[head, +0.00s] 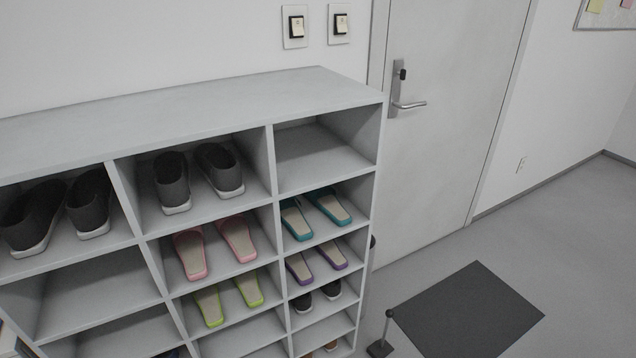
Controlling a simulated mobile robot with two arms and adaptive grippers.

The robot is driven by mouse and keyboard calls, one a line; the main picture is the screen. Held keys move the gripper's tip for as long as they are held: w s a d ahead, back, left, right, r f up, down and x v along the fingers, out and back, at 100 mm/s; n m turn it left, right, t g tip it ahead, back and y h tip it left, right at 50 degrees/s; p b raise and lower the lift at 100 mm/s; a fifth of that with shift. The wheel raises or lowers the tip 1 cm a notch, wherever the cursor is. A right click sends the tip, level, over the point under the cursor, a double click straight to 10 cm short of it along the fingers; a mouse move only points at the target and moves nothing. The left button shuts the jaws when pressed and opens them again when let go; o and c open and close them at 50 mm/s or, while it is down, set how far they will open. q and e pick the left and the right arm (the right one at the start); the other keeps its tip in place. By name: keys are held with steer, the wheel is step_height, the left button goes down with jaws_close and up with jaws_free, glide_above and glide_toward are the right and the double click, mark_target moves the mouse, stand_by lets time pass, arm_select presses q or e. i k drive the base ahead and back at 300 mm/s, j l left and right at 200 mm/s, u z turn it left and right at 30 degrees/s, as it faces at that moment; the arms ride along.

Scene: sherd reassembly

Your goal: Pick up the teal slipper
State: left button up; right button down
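A pair of teal slippers with beige insoles lies in a right-column compartment of the grey shoe rack, second from the top. The left teal slipper (296,220) and the right teal slipper (331,206) lie side by side, apart from each other, with their open ends toward the front edge. Neither of my grippers is in the head view.
The grey shoe rack (190,103) also holds pink slippers (236,240), lime slippers (209,306), purple slippers (300,269) and dark shoes (172,182). The compartment above the teal pair is empty. A door (447,120), a dark mat (468,312) and open floor are to the right. A small post (383,335) stands near the rack.

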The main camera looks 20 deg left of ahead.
mark_target(292, 217)
steer(key=i+l+u, duration=0.1)
steer(key=u, duration=0.4)
steer(key=i+l+u, duration=0.1)
steer(key=u, duration=0.35)
